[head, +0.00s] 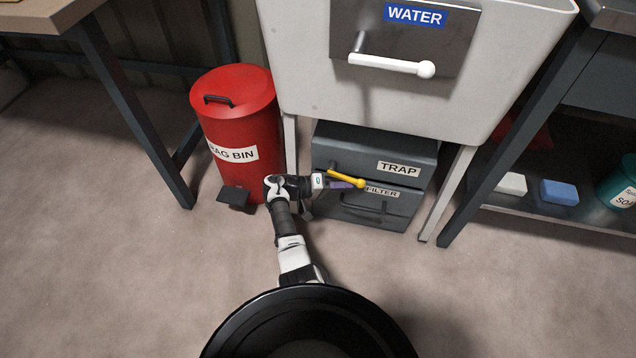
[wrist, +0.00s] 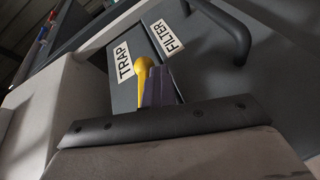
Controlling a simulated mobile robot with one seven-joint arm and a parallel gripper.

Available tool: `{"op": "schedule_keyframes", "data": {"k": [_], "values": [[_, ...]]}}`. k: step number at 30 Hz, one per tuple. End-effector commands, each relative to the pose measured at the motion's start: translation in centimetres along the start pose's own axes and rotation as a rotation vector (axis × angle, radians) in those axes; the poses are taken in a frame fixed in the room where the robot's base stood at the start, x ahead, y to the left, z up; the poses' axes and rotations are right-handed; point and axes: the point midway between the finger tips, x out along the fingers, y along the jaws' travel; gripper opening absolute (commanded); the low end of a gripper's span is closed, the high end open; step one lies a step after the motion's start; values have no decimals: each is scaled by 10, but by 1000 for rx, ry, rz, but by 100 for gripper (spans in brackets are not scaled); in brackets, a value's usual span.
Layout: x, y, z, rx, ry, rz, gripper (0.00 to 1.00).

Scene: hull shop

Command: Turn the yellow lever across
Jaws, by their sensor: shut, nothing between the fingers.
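The yellow lever (head: 346,178) is on the front of the grey box marked TRAP (head: 345,145), under the white sink. It points to the right and slopes slightly down, with a round knob at its end. My gripper (head: 352,182) is shut and empty, right beside the lever at its lower side. In the wrist view the lever's yellow knob (wrist: 144,66) shows next to my shut fingers (wrist: 160,88); I cannot tell if they touch. The lower part of the lever is hidden there behind the fingers and gripper body.
A FILTER drawer (head: 400,197) with a dark handle is just below the lever. A red bin (head: 230,120) with a pedal stands to the left. The sink (head: 300,60) has a white WATER lever (head: 390,64) above. Table legs flank both sides; the front floor is open.

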Motion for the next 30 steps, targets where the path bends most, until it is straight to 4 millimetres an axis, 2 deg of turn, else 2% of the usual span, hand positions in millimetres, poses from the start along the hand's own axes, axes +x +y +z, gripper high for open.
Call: {"op": "schedule_keyframes", "data": {"k": [30], "values": [[1,3,-1,-16,9,42,0]]}}
